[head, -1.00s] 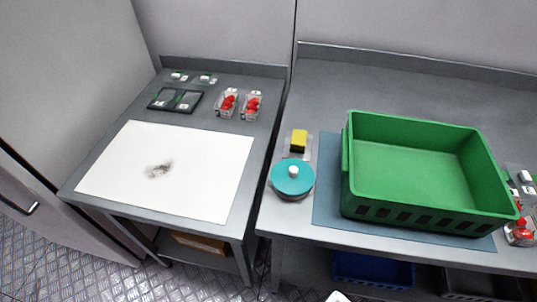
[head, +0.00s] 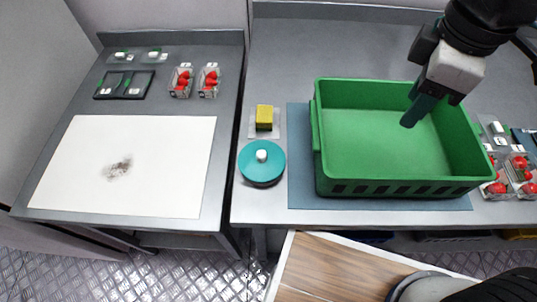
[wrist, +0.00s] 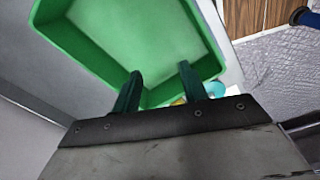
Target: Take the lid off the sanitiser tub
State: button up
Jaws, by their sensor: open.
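The sanitiser tub (head: 262,184) stands on the right-hand counter, left of the green crate. Its round teal lid (head: 254,168) with a white knob (head: 261,155) is on top. My gripper (head: 408,122) hangs above the right part of the crate, well to the right of the tub. In the wrist view my gripper (wrist: 158,78) shows two dark green fingers spread apart with nothing between them. A small teal patch, probably the lid (wrist: 216,89), shows past the right finger, mostly hidden.
An empty green crate (head: 326,169) sits on a blue-grey mat (head: 300,190). A yellow sponge (head: 264,117) lies behind the tub. Strawberry punnets (head: 522,172) stand right of the crate. A white board with a dark smudge (head: 160,185) covers the left table.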

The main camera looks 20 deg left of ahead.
jog(key=s+a+f+n, duration=0.1)
jog(key=a+f+n, duration=0.1)
jog(key=a+n, duration=0.4)
jog(key=s+a+f+n, duration=0.1)
jog(key=s+a+n, duration=0.1)
jog(key=a+n, duration=0.35)
jog(key=n, duration=0.4)
send_over(261, 154)
jog(key=f, duration=0.3)
jog(key=shift+w+d+g, duration=0.15)
jog(key=shift+w+g, duration=0.1)
jog(key=shift+g, duration=0.05)
jog(key=shift+s+f, duration=0.1)
jog(key=shift+f, duration=0.25)
notch_tip(261, 154, down, 7)
jog(key=shift+s+f, duration=0.1)
jog(key=shift+s, duration=0.05)
grip_shut()
